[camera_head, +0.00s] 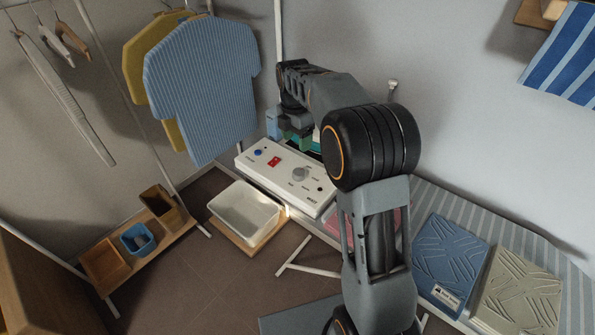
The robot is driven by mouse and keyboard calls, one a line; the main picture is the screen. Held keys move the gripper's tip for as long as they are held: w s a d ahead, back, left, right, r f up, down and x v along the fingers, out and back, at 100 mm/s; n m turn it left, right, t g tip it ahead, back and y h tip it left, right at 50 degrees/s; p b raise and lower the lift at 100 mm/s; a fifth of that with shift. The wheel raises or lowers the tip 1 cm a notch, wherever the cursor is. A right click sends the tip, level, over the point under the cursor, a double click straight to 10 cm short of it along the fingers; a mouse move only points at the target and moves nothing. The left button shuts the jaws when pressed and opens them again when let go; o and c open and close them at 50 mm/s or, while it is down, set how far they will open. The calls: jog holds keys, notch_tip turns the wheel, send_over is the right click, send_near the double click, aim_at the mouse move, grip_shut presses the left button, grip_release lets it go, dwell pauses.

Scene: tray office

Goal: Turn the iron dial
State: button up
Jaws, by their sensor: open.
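A white control box (262,184) stands on the striped bench. A round grey dial (301,174) sits on its top face, with small dark markings around it too small to read. A red switch (274,161) and a blue button (258,152) are to its left on the same face, and a small dark knob is to its right. My gripper (290,132) is open, above and behind the far edge of the box. It is up and left of the dial and appears apart from it. My arm hides part of the area behind the box.
A white basin (245,212) stands in front of the box. A blue striped shirt (203,85) hangs at left, near my gripper. A blue folded cloth (449,257) and a beige one (518,291) lie at right. A low shelf (174,236) holds small bins.

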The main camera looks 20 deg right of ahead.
aim_at(298, 172)
jog(key=f, duration=1.2)
jog(key=shift+s+d+f, duration=0.15)
jog(key=shift+s, duration=0.2)
jog(key=c, duration=0.9)
